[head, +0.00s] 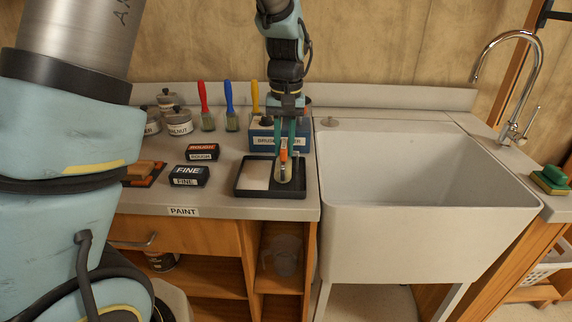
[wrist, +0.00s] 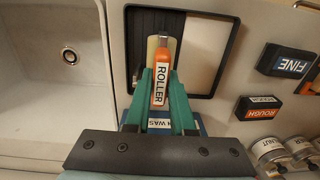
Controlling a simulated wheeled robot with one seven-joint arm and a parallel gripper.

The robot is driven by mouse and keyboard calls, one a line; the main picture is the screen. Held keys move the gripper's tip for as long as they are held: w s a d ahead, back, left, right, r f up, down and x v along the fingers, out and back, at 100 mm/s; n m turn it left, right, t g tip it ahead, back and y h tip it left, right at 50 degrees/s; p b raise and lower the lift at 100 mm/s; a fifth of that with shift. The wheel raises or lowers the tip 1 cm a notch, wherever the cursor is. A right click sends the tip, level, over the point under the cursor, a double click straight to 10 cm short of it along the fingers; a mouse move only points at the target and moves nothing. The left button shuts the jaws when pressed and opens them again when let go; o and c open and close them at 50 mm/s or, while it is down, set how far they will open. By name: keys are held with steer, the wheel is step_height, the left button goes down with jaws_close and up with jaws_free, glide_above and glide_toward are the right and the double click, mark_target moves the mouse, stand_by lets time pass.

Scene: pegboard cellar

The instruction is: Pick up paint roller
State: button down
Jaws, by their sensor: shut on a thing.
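The paint roller (head: 283,165) has an orange handle with a white label and a pale sleeve. It is at the black paint tray (head: 242,193) on the counter, over the tray's right part. In the wrist view the roller (wrist: 158,85) reads "ROLLER" and points away from me, with its pale sleeve over the tray (wrist: 232,70). My gripper (head: 287,152) reaches down from above and is shut on the roller's handle. In the wrist view the green fingers of my gripper (wrist: 160,88) lie on both sides of the handle. I cannot tell whether the sleeve touches the tray.
The "FINE" block (head: 189,176) and "ROUGH" block (head: 202,152) lie to the left, with several brushes and cans behind. A deep white sink (head: 420,220) is to the right. Bare counter (head: 230,208) shows in front.

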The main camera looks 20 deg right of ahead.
stand_by(0.4)
step_height(320, 180, up, 10)
steer(key=shift+b, duration=0.9)
steer(key=c, duration=1.3)
jaws_free()
jaws_close()
